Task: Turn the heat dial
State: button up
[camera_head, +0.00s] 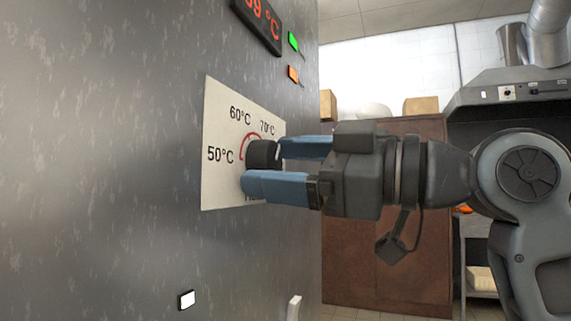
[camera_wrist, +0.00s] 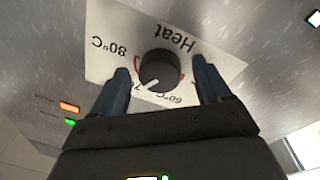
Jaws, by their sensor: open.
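The black round heat dial (camera_head: 264,154) sits on a white scale plate (camera_head: 222,178) on the grey metal panel. The plate shows 50°C, 60°C and 70°C in the head view. In the wrist view the dial (camera_wrist: 160,69) has a white pointer mark near the partly hidden 70 label, and the plate (camera_wrist: 105,58) also shows 80°C and "Heat". My gripper (camera_head: 264,163) is open, its blue fingers on either side of the dial. In the wrist view a small gap shows between each finger and the dial; contact at the tips cannot be told.
A red digital display (camera_head: 260,22), partly cut off, ends in "9 °C". A green light (camera_head: 293,41) and an orange light (camera_head: 293,74) are beside it. A white switch (camera_head: 186,299) is low on the panel. A brown cabinet (camera_head: 345,255) stands behind my arm.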

jog(key=v, duration=0.7)
jog(key=shift+d, duration=0.4)
jog(key=shift+s+f, duration=0.1)
jog(key=shift+s, duration=0.05)
